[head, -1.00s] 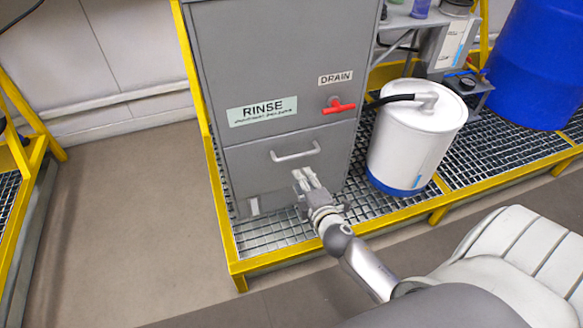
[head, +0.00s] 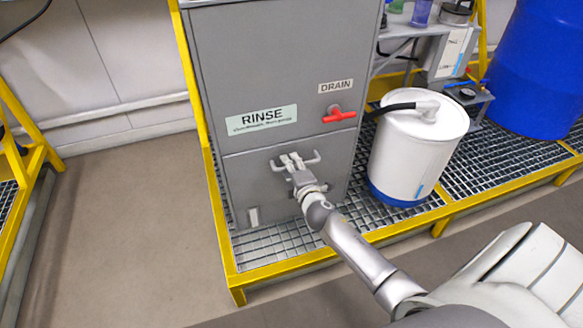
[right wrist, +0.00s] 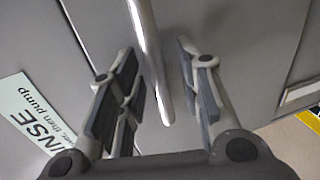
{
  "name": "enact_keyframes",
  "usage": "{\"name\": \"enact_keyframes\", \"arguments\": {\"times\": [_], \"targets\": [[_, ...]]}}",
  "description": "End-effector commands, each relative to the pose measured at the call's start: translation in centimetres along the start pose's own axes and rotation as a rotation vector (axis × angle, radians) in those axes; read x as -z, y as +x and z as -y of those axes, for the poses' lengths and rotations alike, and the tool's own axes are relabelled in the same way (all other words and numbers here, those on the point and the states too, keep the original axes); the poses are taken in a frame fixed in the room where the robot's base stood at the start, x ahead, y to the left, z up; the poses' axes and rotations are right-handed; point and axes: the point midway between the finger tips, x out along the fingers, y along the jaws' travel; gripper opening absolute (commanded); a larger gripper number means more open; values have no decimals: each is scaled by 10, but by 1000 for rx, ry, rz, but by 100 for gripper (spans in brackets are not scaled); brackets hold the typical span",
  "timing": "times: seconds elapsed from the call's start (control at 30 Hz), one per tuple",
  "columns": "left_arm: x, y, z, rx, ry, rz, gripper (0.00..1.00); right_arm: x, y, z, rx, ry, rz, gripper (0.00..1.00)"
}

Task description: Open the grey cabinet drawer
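The grey cabinet (head: 280,75) stands on the grating, with its drawer (head: 250,183) in the lower part. The drawer front looks flush with the cabinet. Its light handle bar (head: 312,159) is at my right gripper (head: 292,162). In the right wrist view the handle (right wrist: 152,60) runs between the two open fingers of my right gripper (right wrist: 158,88), with gaps visible on both sides. The gripper partly hides the handle in the head view. My left gripper is in neither view.
A red drain valve (head: 338,114) sticks out above the drawer on the right. A white drum (head: 415,150) with a black hose stands right of the cabinet. A yellow frame edge (head: 300,260) runs in front. The floor on the left (head: 120,230) is clear.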

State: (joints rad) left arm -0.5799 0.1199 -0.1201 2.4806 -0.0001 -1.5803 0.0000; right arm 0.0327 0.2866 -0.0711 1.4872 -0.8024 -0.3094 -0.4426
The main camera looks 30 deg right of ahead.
Motion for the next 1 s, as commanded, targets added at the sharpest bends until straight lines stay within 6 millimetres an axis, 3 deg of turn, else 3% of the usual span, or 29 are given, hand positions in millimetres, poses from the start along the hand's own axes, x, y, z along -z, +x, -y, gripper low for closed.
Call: {"name": "enact_keyframes", "arguments": {"times": [0.2, 0.47, 1.0], "targets": [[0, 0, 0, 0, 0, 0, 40, 0, 0, 0, 0, 0, 0, 33], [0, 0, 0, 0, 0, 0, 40, 0, 0, 0, 0, 0, 0, 0], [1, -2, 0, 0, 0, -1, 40, 0, -8, 3, 4, 0, 0, 0]]}}
